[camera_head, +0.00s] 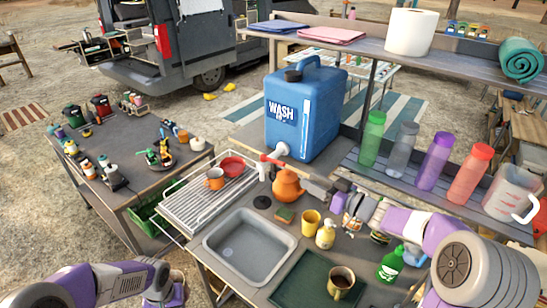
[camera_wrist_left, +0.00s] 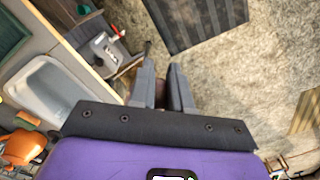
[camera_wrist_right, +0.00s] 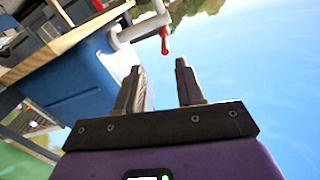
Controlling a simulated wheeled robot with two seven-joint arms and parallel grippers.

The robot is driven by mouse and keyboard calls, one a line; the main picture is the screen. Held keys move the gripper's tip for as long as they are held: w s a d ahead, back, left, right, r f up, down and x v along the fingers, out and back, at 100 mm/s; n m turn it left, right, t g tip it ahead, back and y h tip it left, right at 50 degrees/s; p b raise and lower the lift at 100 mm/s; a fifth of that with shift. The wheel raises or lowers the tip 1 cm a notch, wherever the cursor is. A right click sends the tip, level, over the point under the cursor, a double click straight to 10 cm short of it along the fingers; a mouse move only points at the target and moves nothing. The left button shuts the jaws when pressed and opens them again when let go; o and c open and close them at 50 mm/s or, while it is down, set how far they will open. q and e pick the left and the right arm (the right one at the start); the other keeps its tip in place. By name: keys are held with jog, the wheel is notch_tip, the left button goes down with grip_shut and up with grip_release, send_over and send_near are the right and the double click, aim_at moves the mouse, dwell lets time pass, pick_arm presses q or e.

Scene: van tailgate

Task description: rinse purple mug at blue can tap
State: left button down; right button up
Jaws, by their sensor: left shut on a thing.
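The blue can (camera_head: 305,110), marked WASH, stands at the back of the counter. Its white tap (camera_head: 281,150) has a red lever (camera_head: 270,159); the lever also shows in the right wrist view (camera_wrist_right: 164,42). My right gripper (camera_head: 312,186) is open and empty, just right of the tap and apart from it; its fingers (camera_wrist_right: 160,80) point at the tap side. My left gripper (camera_wrist_left: 166,82) is shut on a dark, purplish-brown piece (camera_wrist_left: 160,93), apparently the purple mug, mostly hidden. In the head view my left arm is low at the left, away from the tap.
The grey sink (camera_head: 250,245) lies in front of the can. Left of it a dish rack (camera_head: 185,215) holds an orange mug (camera_head: 214,178) and red bowl (camera_head: 232,166).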

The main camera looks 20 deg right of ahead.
aim_at(281, 164)
jog(key=x, duration=0.7)
jog(key=r+p+x, duration=0.1)
jog(key=x, duration=0.3)
jog(key=shift+w+a+r, duration=0.1)
jog(key=shift+w+a, duration=0.05)
jog(key=shift+a, duration=0.1)
jog(key=shift+n, duration=0.3)
grip_shut()
